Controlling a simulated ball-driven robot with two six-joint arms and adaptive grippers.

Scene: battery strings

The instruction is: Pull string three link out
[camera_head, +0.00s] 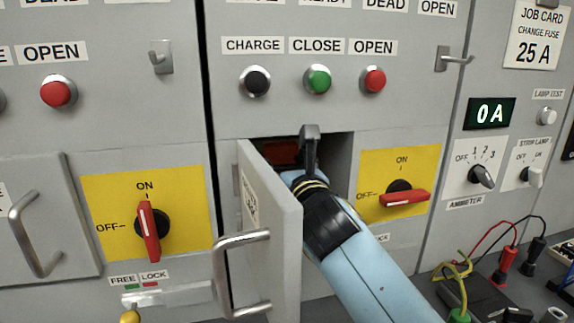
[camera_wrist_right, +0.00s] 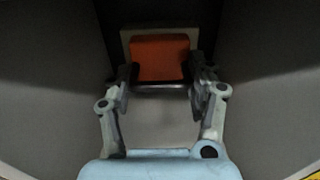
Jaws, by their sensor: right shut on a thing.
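An orange-red block, which looks like the link (camera_wrist_right: 158,56), sits in front of a pale backing inside a dark compartment in the right wrist view. In the head view a dark red part of it (camera_head: 281,152) shows behind the open door. My right gripper (camera_wrist_right: 160,84) is shut on the block, with one finger on each side. In the head view my right gripper (camera_head: 303,152) reaches into the compartment opening, its fingertips partly hidden. Whether the block still touches its seat I cannot tell. My left gripper is not in view.
The grey compartment door (camera_head: 284,232) with its metal handle (camera_head: 240,275) stands open just left of my right arm. A red rotary switch on yellow (camera_head: 405,198) is close on the right, pointing to OFF. Another red switch (camera_head: 149,232) points to ON.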

